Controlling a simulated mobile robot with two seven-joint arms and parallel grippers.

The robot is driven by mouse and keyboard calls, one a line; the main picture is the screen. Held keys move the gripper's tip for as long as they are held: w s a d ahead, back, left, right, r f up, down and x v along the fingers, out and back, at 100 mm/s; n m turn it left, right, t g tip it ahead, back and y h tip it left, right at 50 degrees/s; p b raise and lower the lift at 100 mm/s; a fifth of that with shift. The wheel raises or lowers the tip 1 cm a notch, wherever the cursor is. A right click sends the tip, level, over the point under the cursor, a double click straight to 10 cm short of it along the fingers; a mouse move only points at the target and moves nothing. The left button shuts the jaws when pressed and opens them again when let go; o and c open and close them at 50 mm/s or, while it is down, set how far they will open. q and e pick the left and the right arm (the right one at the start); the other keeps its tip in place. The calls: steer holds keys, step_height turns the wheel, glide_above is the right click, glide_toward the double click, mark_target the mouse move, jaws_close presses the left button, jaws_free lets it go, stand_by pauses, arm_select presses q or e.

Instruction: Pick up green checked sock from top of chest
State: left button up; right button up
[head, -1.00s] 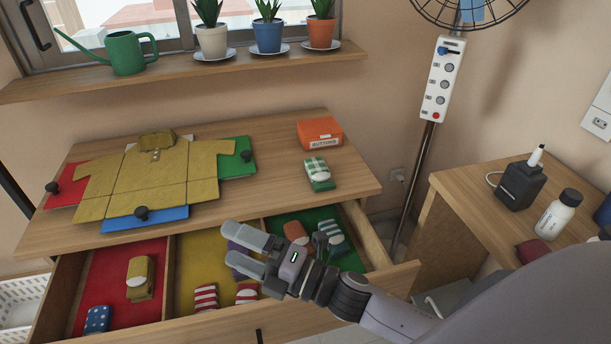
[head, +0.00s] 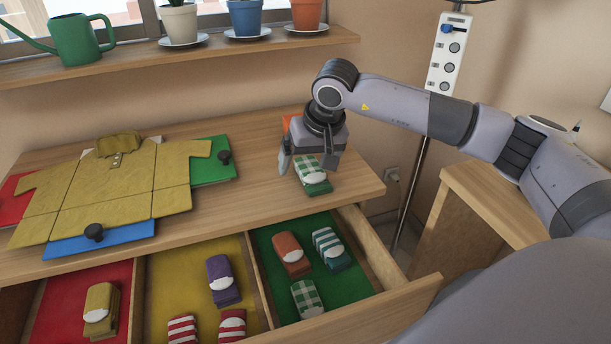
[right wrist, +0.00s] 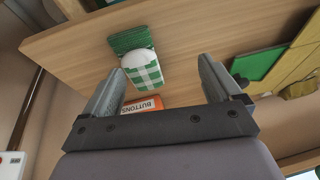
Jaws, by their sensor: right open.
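The green checked sock (head: 312,181), folded with a white patch, lies on the wooden chest top (head: 262,198) near its right front edge. It also shows in the right wrist view (right wrist: 142,66), ahead of the open fingers. My right gripper (head: 307,162) is above the sock, pointing down, and hides part of it. In the right wrist view its fingers (right wrist: 160,85) are wide apart with nothing between the tips. A second green checked sock (head: 307,298) lies in the green drawer compartment. My left gripper is in neither view.
An orange buttons box (right wrist: 142,105) stands behind the sock, mostly hidden by my gripper in the head view. A yellow shirt (head: 115,185) on a folding board lies to the left. The open drawer (head: 375,304) below holds several folded socks in red, yellow and green compartments.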

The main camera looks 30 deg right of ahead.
mark_target(312, 170)
steer(key=d, duration=0.2)
steer(key=w+d+r+h, duration=0.1)
steer(key=shift+n, duration=0.3)
steer(key=x, duration=0.6)
steer(key=shift+w+f+b, duration=0.1)
steer(key=shift+f+b, duration=0.25)
steer(key=c, duration=1.1)
